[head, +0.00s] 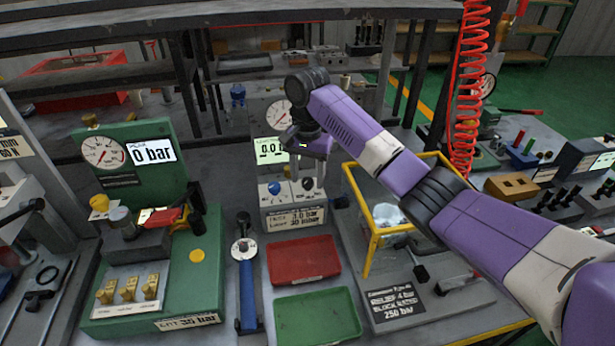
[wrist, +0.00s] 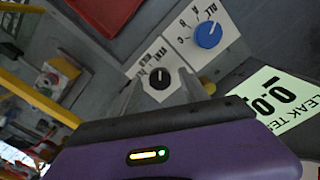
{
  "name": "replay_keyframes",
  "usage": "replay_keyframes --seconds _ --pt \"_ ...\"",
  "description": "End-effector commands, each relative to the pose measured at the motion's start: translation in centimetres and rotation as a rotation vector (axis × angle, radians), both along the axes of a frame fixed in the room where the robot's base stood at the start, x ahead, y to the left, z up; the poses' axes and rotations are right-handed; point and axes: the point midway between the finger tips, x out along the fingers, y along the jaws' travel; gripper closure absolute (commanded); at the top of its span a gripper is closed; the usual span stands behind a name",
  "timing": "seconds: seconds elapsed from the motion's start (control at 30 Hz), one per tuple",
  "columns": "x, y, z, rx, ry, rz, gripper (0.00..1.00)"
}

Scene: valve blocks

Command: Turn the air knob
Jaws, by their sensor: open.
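The leak test unit (head: 290,217) stands at the middle of the bench, with a lit display and two knobs on its sloped panel. A blue knob (head: 274,188) is on the panel's left; it also shows in the wrist view (wrist: 208,35). A small black knob (wrist: 160,78) with a white pointer line sits beside it. I cannot read clearly which label names the air knob. My gripper (head: 308,183) points down at the panel's right side. In the wrist view its open fingers (wrist: 162,92) stand on either side of the black knob. Contact cannot be told.
A red tray (head: 303,259) and a green tray (head: 318,315) lie in front of the unit. A yellow-framed guard (head: 369,225) stands close on the right, under my arm. A green gauge block (head: 125,170) is at left, with a blue-handled tool (head: 247,290) beside it.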

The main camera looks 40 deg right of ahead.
Motion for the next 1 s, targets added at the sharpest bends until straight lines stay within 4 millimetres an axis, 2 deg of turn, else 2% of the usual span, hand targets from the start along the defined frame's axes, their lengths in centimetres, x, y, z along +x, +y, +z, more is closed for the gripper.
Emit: replay_keyframes --seconds 0.23,0.27,0.5,0.77,1.0 --pt "0.01 -0.02 -0.11 0.0 -0.001 -0.001 0.48" --pt "0.0 -0.01 -0.11 0.0 -0.001 0.0 0.52" --pt "0.0 -0.01 -0.09 0.0 -0.001 0.0 0.99" --pt "0.0 0.05 0.08 0.001 0.0 0.012 1.0" --pt "-0.05 0.16 0.5 0.004 0.003 0.103 1.0"
